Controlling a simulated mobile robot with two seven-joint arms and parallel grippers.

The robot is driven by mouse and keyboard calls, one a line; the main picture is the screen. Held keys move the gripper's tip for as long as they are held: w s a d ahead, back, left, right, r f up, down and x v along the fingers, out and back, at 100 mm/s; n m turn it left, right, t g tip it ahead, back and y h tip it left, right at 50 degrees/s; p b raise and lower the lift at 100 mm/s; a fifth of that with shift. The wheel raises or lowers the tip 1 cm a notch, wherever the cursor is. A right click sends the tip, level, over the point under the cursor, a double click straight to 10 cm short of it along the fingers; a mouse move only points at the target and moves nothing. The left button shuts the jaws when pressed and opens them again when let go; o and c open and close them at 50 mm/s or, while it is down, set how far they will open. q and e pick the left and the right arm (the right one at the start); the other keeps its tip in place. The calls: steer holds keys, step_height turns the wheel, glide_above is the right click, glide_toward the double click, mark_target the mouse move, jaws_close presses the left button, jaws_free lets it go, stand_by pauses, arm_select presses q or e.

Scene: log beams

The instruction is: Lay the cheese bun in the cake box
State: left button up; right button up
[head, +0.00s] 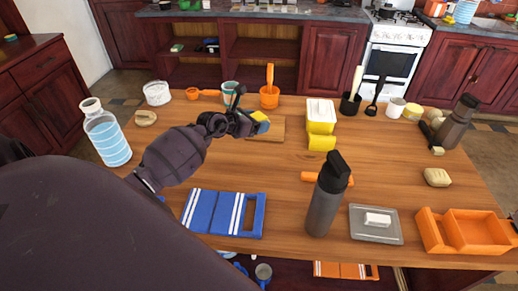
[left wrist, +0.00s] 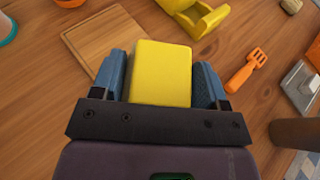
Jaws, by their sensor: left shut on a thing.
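My left gripper (head: 262,124) is shut on a yellow block (head: 259,116), held over or near the wooden board (head: 268,132). In the left wrist view the block (left wrist: 162,72) sits between the blue fingers of the gripper (left wrist: 160,88). I cannot tell if this smooth block is the cheese bun. A beige bun-like piece (head: 437,177) lies on the right of the table, and another (head: 145,118) at the far left. An open orange box (head: 465,232) stands at the front right; I cannot tell if it is the cake box. My right gripper is not in view.
A grey bottle (head: 325,200) stands upright at the front middle, beside a grey tray (head: 376,236) with a white block. Blue striped panels (head: 224,213) lie front left. A yellow-and-white container (head: 320,118) stands right of the board. The table's middle is fairly clear.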

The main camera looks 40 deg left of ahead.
arm_select(q)
steer(key=b, duration=0.1)
glide_above(256, 154)
step_height(256, 154, down, 7)
steer(key=shift+d+r, duration=0.1)
steer(key=shift+f+b, duration=0.5)
steer(key=shift+f, duration=0.4)
step_height(256, 154, down, 4)
steer(key=shift+r+b, duration=0.25)
steer(key=shift+b, duration=0.45)
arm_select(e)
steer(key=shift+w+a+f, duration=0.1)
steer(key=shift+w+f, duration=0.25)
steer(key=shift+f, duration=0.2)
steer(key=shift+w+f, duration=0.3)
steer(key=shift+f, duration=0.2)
arm_select(q)
steer(key=shift+r, duration=0.1)
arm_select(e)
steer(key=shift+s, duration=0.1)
arm_select(q)
steer(key=o, duration=0.7)
steer(key=shift+o, duration=1.1)
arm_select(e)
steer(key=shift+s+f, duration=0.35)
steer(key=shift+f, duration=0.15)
